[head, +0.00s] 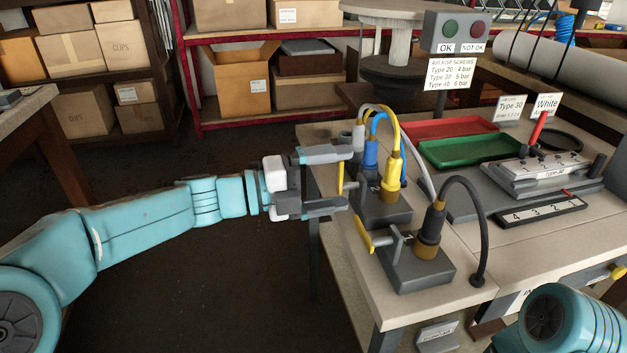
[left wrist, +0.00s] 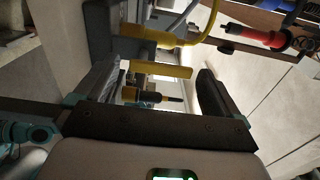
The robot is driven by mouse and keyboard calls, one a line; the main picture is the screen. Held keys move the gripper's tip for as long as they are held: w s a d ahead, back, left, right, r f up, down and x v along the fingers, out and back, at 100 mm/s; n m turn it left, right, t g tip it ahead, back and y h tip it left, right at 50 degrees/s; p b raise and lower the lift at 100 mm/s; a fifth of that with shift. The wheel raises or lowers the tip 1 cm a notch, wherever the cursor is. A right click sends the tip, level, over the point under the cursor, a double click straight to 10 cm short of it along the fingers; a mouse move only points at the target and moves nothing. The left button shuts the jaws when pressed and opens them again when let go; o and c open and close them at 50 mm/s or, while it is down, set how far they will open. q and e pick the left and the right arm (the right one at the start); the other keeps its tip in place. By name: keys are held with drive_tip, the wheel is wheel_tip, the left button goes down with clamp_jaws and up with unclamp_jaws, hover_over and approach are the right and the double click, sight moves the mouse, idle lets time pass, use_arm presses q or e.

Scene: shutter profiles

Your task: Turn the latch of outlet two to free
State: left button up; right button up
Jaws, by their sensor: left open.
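A row of outlet blocks (head: 388,211) stands along the table's left edge, with white, blue (head: 370,155) and yellow (head: 391,172) plugs on hoses. A separate front block (head: 418,272) holds a dark and brass plug (head: 428,232) and a yellow latch handle (head: 362,236). My left gripper (head: 348,177) is open at the row, its fingers on either side of another yellow latch handle (head: 340,178). In the left wrist view a yellow handle (left wrist: 165,71) lies between the open fingers (left wrist: 160,80), with no clear grip. My right gripper is out of view.
Red (head: 455,128) and green (head: 468,150) trays lie behind the blocks. A grey fixture (head: 540,175) and a number strip (head: 540,212) stand to the right. A black hose (head: 477,205) arches down to the table. The floor left of the table is clear.

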use_arm(q)
drive_tip(key=p+v, duration=0.2)
drive_tip(key=v, duration=1.4)
drive_tip(key=shift+p, duration=0.3)
drive_tip(key=shift+a, duration=0.15)
